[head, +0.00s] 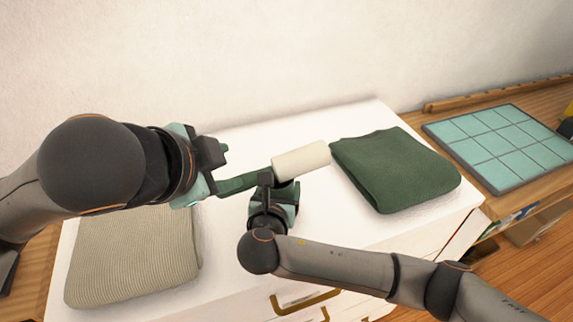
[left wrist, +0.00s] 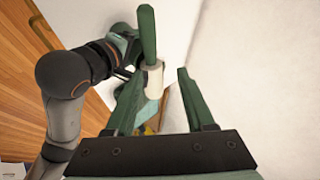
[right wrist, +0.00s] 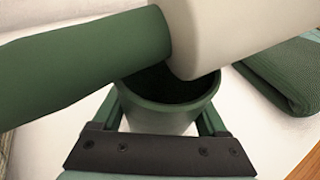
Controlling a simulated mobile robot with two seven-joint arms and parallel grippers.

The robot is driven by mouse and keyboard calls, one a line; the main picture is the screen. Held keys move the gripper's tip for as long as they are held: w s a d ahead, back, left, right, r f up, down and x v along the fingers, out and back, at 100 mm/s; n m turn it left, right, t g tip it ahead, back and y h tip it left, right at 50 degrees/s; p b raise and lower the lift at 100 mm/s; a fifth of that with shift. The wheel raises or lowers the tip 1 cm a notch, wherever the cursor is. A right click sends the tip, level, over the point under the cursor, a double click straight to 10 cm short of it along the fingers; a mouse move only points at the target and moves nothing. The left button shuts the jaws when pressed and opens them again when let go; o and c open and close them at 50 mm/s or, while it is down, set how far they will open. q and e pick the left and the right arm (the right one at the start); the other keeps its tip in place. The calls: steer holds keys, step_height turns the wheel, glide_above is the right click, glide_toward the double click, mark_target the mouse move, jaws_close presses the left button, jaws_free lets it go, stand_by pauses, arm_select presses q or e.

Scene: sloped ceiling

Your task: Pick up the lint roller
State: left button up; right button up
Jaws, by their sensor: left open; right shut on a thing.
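The lint roller has a white roll (head: 300,160) and a green handle (head: 240,183). It is above the white dresser top, its handle pointing left. My left gripper (head: 216,168) is open near the handle's end; no contact shows. In the left wrist view the handle (left wrist: 148,35) and roll (left wrist: 155,78) are near the left finger. My right gripper (head: 278,187) is below the roller. In the right wrist view it is shut on a hollow green cup-like piece (right wrist: 170,115), with the roller across its mouth. Whether the roller rests on that piece is unclear.
A green folded cloth (head: 395,168) lies right of the roller on the white dresser (head: 225,262). A beige folded cloth (head: 135,255) lies front left. A teal tiled board (head: 500,145) is on the wooden surface at right. The wall is close behind.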

arm_select(q)
steer(key=shift+y, duration=0.6)
steer(key=shift+w+f, duration=1)
steer(key=shift+f, duration=0.7)
steer(key=shift+w+f, duration=0.95)
steer(key=shift+f, duration=0.8)
steer(key=shift+w+f, duration=1)
steer(key=shift+f, duration=0.7)
steer(key=shift+g, duration=0.3)
jaws_close()
steer(key=shift+r, duration=0.1)
